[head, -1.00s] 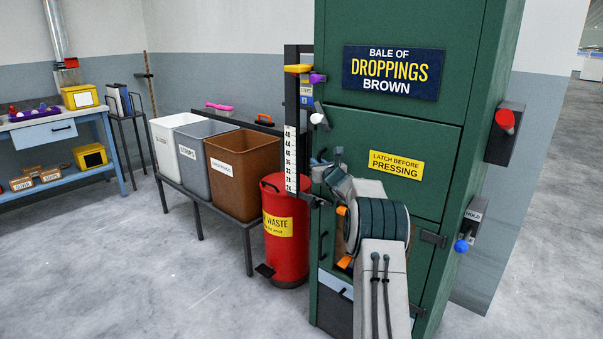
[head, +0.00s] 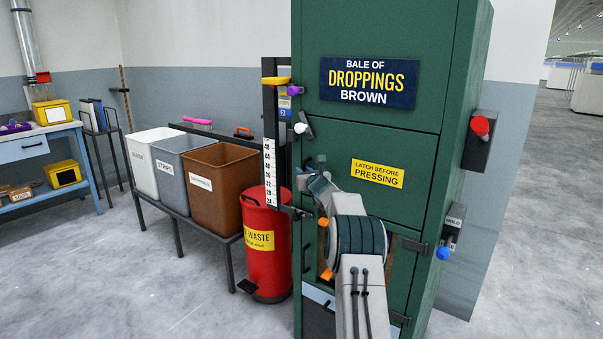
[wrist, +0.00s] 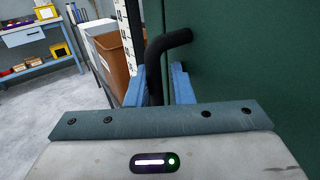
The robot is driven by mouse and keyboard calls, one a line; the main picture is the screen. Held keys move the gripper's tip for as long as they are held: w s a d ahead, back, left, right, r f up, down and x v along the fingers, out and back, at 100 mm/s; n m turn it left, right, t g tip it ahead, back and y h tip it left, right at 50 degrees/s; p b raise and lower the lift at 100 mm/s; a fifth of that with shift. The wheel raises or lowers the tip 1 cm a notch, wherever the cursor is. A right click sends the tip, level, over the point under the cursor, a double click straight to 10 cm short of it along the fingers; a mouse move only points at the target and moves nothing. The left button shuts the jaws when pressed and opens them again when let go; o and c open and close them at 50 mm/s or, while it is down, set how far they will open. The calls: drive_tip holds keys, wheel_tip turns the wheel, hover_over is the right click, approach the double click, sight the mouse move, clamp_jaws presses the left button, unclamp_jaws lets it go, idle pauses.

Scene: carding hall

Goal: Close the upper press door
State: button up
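The upper press door (head: 352,142) is the green panel with the yellow "Latch before pressing" label, below the Droppings sign. In the head view it looks about flush with the press front; a small gap is hard to rule out. Its black handle (wrist: 168,43) stands at the door's left edge. In the wrist view the blue fingers of my gripper (wrist: 158,88) sit close on both sides of the handle and appear shut on it. A latch lever with a white knob (head: 300,128) is at the press's left edge, above the handle.
A red waste bin (head: 264,240) stands left of the press. Beyond it, white, grey and brown bins (head: 222,190) sit on a metal stand. A blue workbench (head: 40,152) is at far left. Blue (head: 443,253) and red (head: 480,125) knobs project from the press's right side. Floor in front is clear.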

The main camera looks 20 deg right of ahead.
drive_tip(key=shift+s+d, duration=0.15)
drive_tip(key=shift+d, duration=0.05)
drive_tip(key=s+a+b, duration=0.1)
drive_tip(key=s+b, duration=0.1)
drive_tip(key=s, duration=1.1)
drive_tip(key=shift+s+a+b, duration=0.25)
drive_tip(key=shift+a+b, duration=0.05)
drive_tip(key=shift+a, duration=0.05)
